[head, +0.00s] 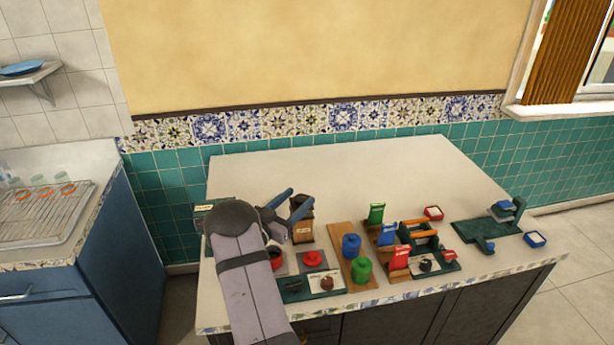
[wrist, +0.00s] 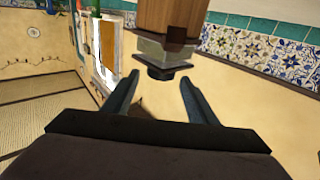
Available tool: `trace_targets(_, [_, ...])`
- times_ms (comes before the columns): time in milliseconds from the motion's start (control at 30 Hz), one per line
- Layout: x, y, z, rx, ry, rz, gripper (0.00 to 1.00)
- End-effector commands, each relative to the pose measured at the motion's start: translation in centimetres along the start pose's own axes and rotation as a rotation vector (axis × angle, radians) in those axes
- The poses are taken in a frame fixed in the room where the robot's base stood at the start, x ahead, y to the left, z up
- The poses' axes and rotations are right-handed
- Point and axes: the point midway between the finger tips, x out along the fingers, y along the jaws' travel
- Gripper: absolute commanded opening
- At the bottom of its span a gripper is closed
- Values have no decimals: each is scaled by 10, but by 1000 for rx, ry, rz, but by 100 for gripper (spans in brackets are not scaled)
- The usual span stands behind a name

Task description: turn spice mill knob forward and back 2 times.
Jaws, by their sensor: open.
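In the wrist view the fingertips of my gripper (wrist: 159,78) lie to either side of the knob, with gaps. Whether they reach around it or stop short, I cannot tell.
Blue (head: 351,246) and green (head: 361,270) knobs sit on a wooden board to the right. Green and red holders, a toolbox-like rack (head: 419,237) and small trays lie farther right. The counter's back (head: 350,165) is clear.

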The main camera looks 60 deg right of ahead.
Motion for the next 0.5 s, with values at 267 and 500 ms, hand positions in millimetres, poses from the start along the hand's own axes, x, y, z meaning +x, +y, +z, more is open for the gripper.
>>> trace_targets(267, [-8, 5, 4, 11, -46, -107, 52])
trace_targets(500, [-7, 4, 7, 16, -50, -117, 52])
